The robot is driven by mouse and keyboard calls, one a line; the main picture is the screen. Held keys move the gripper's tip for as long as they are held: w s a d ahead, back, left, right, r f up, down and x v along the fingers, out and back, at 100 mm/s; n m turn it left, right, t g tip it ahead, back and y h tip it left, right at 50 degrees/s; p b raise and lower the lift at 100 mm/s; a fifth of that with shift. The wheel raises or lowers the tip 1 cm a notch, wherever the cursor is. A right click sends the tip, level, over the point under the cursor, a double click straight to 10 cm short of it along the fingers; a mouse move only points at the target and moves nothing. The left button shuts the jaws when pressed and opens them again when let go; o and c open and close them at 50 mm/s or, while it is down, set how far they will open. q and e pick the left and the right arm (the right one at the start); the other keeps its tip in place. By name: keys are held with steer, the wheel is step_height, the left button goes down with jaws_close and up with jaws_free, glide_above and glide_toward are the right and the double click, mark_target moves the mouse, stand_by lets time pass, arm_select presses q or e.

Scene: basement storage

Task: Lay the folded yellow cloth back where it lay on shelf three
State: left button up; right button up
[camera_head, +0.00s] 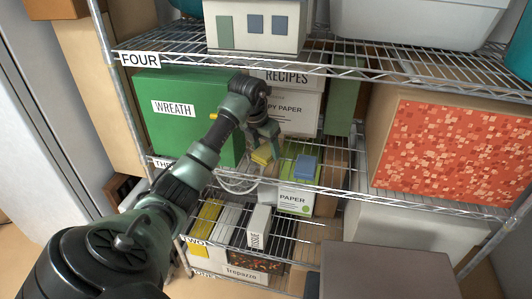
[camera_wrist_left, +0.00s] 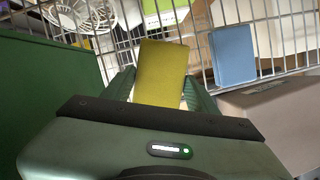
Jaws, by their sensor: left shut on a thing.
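The folded yellow cloth (camera_head: 261,155) is in the jaws of my left gripper (camera_head: 266,143), just above or at the wire shelf three (camera_head: 335,188). In the left wrist view the cloth (camera_wrist_left: 160,70) sticks out flat between the two green fingers (camera_wrist_left: 160,92), over the wire grid. I cannot tell whether it touches the shelf. The shelf's label (camera_head: 162,162) is partly hidden by my left arm. A blue folded piece (camera_head: 306,165) lies to the right of the cloth; it also shows in the left wrist view (camera_wrist_left: 233,56). My right gripper is out of view.
A green box marked WREATH (camera_head: 184,122) stands close on the left. A RECIPES box (camera_head: 288,104) is behind, and a large red-patterned box (camera_head: 455,150) stands on the right. Shelf four (camera_head: 340,62) passes overhead. A PAPER box (camera_head: 296,199) shows below through the wires.

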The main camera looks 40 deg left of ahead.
mark_target(264, 151)
arm_select(q)
steer(key=shift+w+a+r, duration=0.1)
steer(key=shift+w+a, duration=0.05)
steer(key=shift+w, duration=0.1)
step_height(264, 151, down, 3)
steer(key=shift+r+p, duration=0.2)
steer(key=shift+p, duration=0.5)
steer(key=shift+f, duration=0.55)
steer(key=o, duration=1.2)
steer(key=shift+r, duration=0.1)
